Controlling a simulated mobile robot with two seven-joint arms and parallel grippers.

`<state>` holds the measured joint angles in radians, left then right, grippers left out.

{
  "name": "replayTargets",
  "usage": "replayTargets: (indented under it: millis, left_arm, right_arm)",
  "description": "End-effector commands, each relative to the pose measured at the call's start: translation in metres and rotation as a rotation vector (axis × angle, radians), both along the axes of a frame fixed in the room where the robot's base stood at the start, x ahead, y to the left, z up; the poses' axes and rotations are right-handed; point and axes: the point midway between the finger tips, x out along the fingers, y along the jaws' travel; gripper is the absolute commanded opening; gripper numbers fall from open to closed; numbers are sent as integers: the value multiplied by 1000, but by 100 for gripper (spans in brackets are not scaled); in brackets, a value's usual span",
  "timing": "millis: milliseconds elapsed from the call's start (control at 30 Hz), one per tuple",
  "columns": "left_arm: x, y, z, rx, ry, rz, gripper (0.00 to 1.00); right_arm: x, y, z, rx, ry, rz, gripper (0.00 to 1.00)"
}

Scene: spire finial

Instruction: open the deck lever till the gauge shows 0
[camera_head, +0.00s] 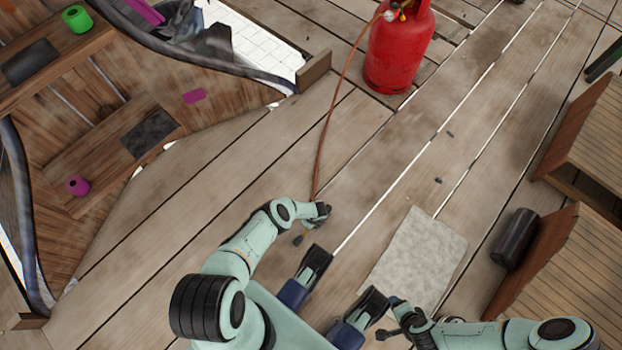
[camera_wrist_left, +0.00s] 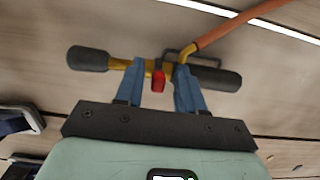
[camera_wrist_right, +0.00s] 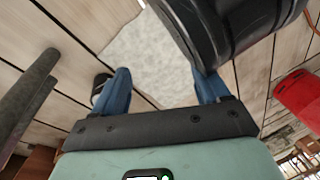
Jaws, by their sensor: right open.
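My left gripper (camera_head: 316,213) is over a tool with a yellow body (camera_wrist_left: 122,66), black end grips (camera_wrist_left: 88,60) and a small red lever (camera_wrist_left: 158,80). The lever shows between the two fingers, and the yellow body runs crosswise past them. I cannot tell whether the fingers clamp the tool. An orange-brown hose (camera_head: 324,140) runs from it to a red gas cylinder (camera_head: 398,52). A small pale fitting (camera_head: 390,15) sits at the cylinder's valve; no gauge reading is legible. My right gripper (camera_head: 388,318) is open and empty, near the deck. No lever is clearly identified as the deck lever.
A pale grey mat (camera_head: 418,255) lies on the plank deck. A black cylinder (camera_head: 515,238) lies beside wooden benches (camera_head: 570,270) at right. The middle deck is largely clear.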

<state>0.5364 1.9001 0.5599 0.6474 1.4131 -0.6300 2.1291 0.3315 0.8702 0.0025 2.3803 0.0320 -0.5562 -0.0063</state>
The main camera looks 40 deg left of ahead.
Motion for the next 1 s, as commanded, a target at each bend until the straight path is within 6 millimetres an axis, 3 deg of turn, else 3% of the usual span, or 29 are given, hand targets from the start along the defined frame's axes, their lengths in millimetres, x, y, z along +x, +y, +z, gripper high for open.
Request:
replayTargets:
  millis: [167,400,700,1000]
  left_arm:
    - [0,-1,6,-1,0,-1,38]
    - [0,-5,40,-1,-2,-1,38]
    - [0,-12,92,0,-2,0,38]
    - [-1,-18,128,0,-1,-1,38]
  right_arm:
    - [4,1,7,0,-15,2,75]
    - [24,11,46,8,-91,16,75]
    - [-39,41,85,89,76,76,75]
    - [-74,55,114,135,173,112,75]
